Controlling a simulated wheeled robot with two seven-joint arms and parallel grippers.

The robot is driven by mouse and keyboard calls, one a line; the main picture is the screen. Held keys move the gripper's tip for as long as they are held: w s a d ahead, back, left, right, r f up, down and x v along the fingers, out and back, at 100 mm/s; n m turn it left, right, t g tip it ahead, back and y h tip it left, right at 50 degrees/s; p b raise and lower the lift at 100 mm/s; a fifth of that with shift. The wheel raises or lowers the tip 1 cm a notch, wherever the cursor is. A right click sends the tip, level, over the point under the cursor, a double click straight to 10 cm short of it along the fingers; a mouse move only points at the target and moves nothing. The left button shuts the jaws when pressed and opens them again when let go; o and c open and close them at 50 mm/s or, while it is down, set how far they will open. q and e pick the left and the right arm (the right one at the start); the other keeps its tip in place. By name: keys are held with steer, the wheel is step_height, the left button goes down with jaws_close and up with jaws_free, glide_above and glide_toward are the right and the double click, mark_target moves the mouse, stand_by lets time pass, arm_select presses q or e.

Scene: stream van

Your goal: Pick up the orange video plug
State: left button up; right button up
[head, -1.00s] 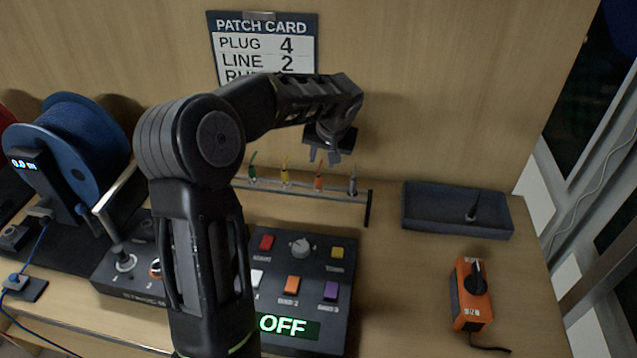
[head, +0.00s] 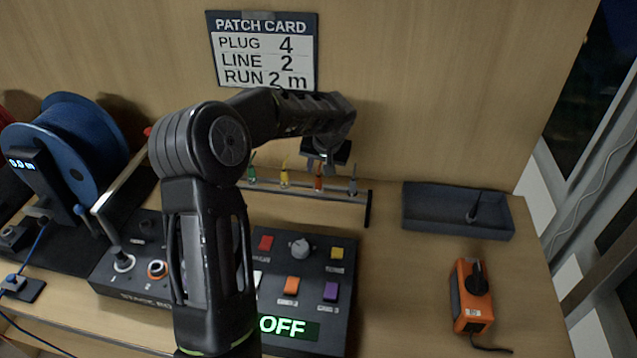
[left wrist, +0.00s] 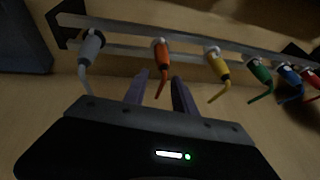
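The orange video plug (head: 319,182) hangs in the rack at the back of the desk, between the yellow plug (head: 285,178) and the grey plug (head: 353,184). In the left wrist view the orange plug (left wrist: 162,58) sits upright in the rack with its thin orange tail towards my fingers. My left gripper (head: 318,165) is just above the orange plug in the head view. In the left wrist view its two fingers (left wrist: 160,90) are apart, with the orange tail between them and no visible contact. My right gripper is not in view.
The plug rack (head: 367,207) also holds a green plug (head: 251,173), with blue (left wrist: 290,76) and red (left wrist: 311,77) plugs in the left wrist view. A dark tray (head: 430,213) and an orange box (head: 463,300) stand at right. A button panel (head: 330,262) lies in front.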

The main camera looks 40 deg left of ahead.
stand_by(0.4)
arm_select(q)
jaws_close()
stand_by(0.4)
